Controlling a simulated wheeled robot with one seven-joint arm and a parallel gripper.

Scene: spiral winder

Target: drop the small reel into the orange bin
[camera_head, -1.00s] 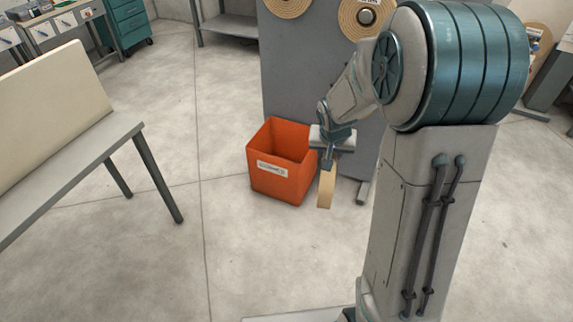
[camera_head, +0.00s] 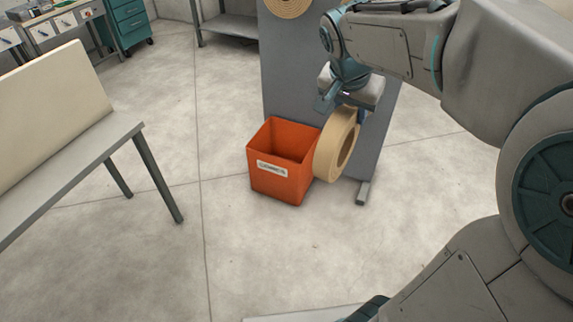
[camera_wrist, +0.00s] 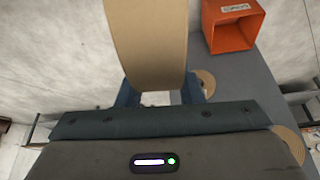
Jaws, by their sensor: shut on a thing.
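The small reel (camera_head: 323,158) is a tan ring with an open centre, hanging upright below my gripper (camera_head: 349,106). My gripper is shut on the reel's upper part. In the head view the reel overlaps the right edge of the orange bin (camera_head: 277,180). The bin stands on the floor with its open top up and a white label on its front. In the wrist view the reel (camera_wrist: 147,40) fills the upper middle between the fingers (camera_wrist: 160,92), and the bin (camera_wrist: 232,38) shows to the right, apart from the reel.
A grey panel (camera_head: 290,70) with a larger tan reel (camera_head: 288,5) stands behind the bin. Its foot (camera_head: 362,193) reaches the floor at right. A grey bench (camera_head: 95,160) stands at left. The floor (camera_head: 235,245) in front of the bin is clear.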

